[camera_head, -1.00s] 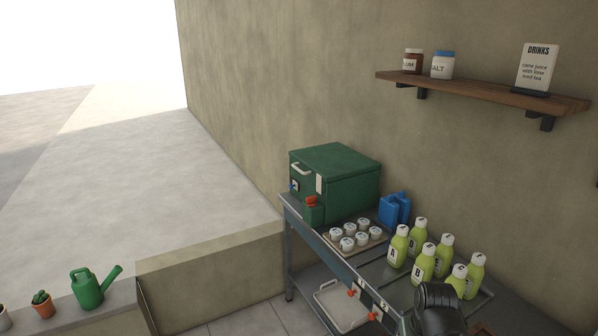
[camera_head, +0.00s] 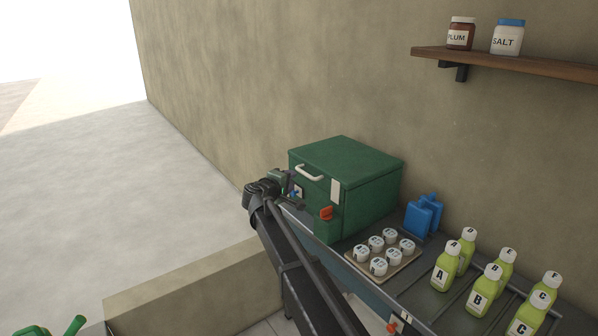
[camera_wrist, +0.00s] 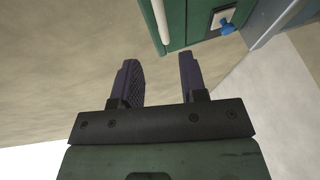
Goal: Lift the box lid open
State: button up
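The green box (camera_head: 372,199) stands at the far end of the metal cart, against the wall. Its lid (camera_head: 345,158) is shut, with a white bar handle (camera_head: 309,173) on the front. My gripper (camera_head: 290,186) is in front of the box, just left of and below the handle. In the wrist view my gripper (camera_wrist: 160,78) is open, with nothing between its two dark fingers. The handle (camera_wrist: 160,22) shows there beyond the fingertips, apart from them. A blue tap (camera_wrist: 227,28) on the box front is to the right.
A tray of white-lidded cups (camera_head: 384,253), a blue container (camera_head: 423,216) and several green bottles (camera_head: 483,291) stand on the cart. A shelf (camera_head: 510,66) holds two jars. Open space lies left of the box.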

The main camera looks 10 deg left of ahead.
aim_at(305, 174)
jog(key=b+x, duration=0.2)
jog(key=x, duration=0.8)
jog(key=shift+w+d+f, duration=0.2)
jog(key=shift+w+d, duration=0.05)
jog(key=shift+w, duration=0.05)
grip_shut()
